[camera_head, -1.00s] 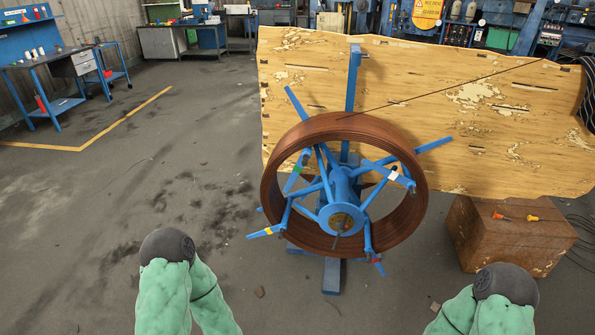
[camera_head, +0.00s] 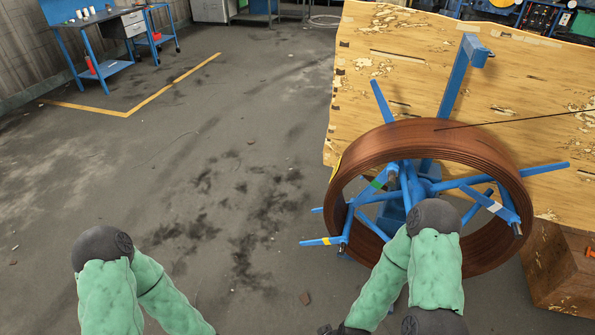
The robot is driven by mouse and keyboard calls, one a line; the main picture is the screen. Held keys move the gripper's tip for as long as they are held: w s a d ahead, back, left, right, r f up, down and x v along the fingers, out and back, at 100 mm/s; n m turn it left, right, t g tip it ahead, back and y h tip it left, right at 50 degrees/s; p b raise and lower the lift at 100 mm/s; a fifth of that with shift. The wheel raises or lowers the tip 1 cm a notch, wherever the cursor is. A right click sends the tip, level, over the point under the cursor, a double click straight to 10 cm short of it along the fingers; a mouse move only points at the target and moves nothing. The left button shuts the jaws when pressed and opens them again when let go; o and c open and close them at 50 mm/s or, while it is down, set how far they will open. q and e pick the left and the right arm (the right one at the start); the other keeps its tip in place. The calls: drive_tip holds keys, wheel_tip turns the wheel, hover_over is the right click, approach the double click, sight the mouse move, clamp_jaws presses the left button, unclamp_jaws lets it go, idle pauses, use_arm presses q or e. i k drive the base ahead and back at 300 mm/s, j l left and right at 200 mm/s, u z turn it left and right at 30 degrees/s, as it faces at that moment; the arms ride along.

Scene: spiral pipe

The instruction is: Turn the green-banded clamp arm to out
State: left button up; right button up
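The green-banded clamp arm (camera_head: 378,184) is a blue bar at the upper left of the reel's hub, inside the copper-brown pipe coil (camera_head: 440,143). Other blue clamp arms carry a yellow band (camera_head: 325,241) at the lower left and a white band (camera_head: 494,207) at the right. The red-banded arm is hidden behind my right arm, which covers the hub and the lower front of the coil. My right gripper is not clearly seen; only a dark part shows at the bottom edge. My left arm is at the lower left, apart from the reel, with its gripper out of view.
A worn wooden board (camera_head: 400,60) stands behind the reel. A blue post (camera_head: 460,75) rises behind the coil. A brown crate (camera_head: 562,270) stands at the right. Open floor (camera_head: 220,200) lies left of the reel; a blue workbench (camera_head: 100,30) is farther back.

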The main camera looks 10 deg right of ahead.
sight(381, 180)
drive_tip(key=i+j+u, duration=0.2)
drive_tip(key=i, duration=0.3)
drive_tip(key=i+j+u, duration=0.2)
drive_tip(key=i, duration=0.35)
drive_tip(key=i+z, duration=0.35)
drive_tip(key=i+j+z, duration=0.1)
drive_tip(key=z, duration=0.3)
drive_tip(key=i+j+z, duration=0.2)
drive_tip(key=z, duration=0.15)
drive_tip(key=i+j+z, duration=0.1)
drive_tip(key=z, duration=0.35)
drive_tip(key=i+j+z, duration=0.2)
drive_tip(key=z, duration=0.2)
drive_tip(key=i+j+z, duration=0.2)
drive_tip(key=z, duration=0.25)
drive_tip(key=j+z, duration=0.4)
drive_tip(key=i+j+z, duration=0.1)
drive_tip(key=z, duration=0.35)
drive_tip(key=j+z, duration=0.35)
drive_tip(key=j, duration=0.15)
